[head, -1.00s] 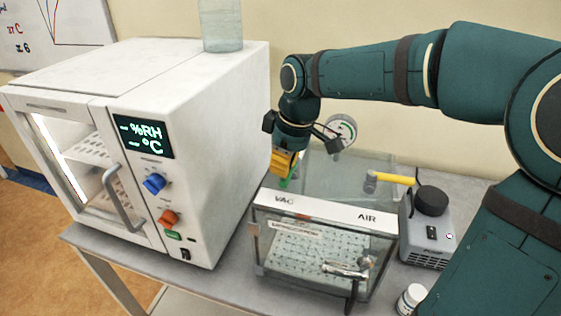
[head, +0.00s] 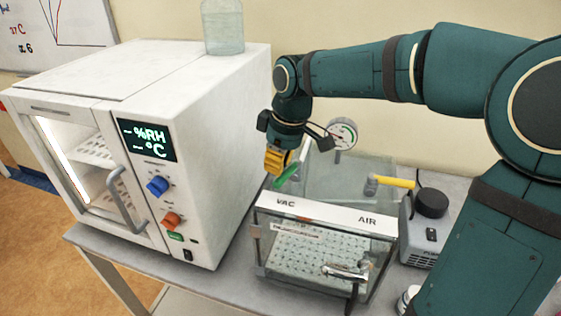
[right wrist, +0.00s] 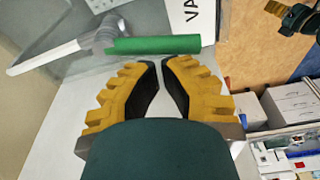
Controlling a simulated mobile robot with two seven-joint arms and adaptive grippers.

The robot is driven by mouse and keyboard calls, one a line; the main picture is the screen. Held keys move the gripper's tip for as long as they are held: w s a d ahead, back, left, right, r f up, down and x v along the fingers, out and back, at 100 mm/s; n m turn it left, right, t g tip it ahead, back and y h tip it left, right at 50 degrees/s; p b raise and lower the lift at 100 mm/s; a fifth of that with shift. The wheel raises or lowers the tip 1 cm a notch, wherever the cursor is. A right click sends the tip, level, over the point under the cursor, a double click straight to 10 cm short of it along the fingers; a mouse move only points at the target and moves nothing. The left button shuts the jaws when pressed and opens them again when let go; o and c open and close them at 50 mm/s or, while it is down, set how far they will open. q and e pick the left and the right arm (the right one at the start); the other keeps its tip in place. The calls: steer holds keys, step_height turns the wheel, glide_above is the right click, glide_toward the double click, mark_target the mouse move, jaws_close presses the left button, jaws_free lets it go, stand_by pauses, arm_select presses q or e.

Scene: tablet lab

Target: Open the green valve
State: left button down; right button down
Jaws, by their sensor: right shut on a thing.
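The green valve is a green bar handle (head: 287,176) at the back left of the clear vacuum chamber (head: 330,212), beside the VAC label. In the head view it slants down to the left. My right gripper (head: 277,161) is at the handle, its yellow fingers pointing down. In the right wrist view the green handle (right wrist: 152,45) lies across the fingertips (right wrist: 161,62), which are nearly together and shut on it. The exact contact is hard to see. Part of what looks like my left gripper (right wrist: 277,8) shows at the upper right edge; its jaws are unclear.
A white incubator (head: 228,130) stands close on the left, with a glass bottle (head: 223,28) on top. A pressure gauge (head: 342,132) and a yellow-handled valve (head: 392,181) stand to the right. A grey pump (head: 424,230) is beside the chamber.

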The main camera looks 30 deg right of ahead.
mark_target(287, 174)
step_height(287, 174, up, 12)
steer(key=p, duration=0.2)
steer(key=shift+f, duration=0.2)
steer(key=c, duration=1.4)
jaws_free()
steer(key=shift+r, duration=0.3)
steer(key=o, duration=0.5)
steer(key=shift+s+r, duration=0.1)
steer(key=s+d+f+n+b, duration=0.2)
steer(key=s+n+b, duration=0.2)
steer(key=n+b, duration=0.9)
steer(key=f+n, duration=0.1)
steer(key=f, duration=0.3)
steer(key=w+f+n, duration=0.1)
steer(key=f, duration=0.3)
steer(key=w+a+f+n+p, duration=0.1)
steer(key=f, duration=0.3)
steer(key=shift+w+f, duration=0.15)
steer(key=shift+w, duration=0.1)
jaws_close()
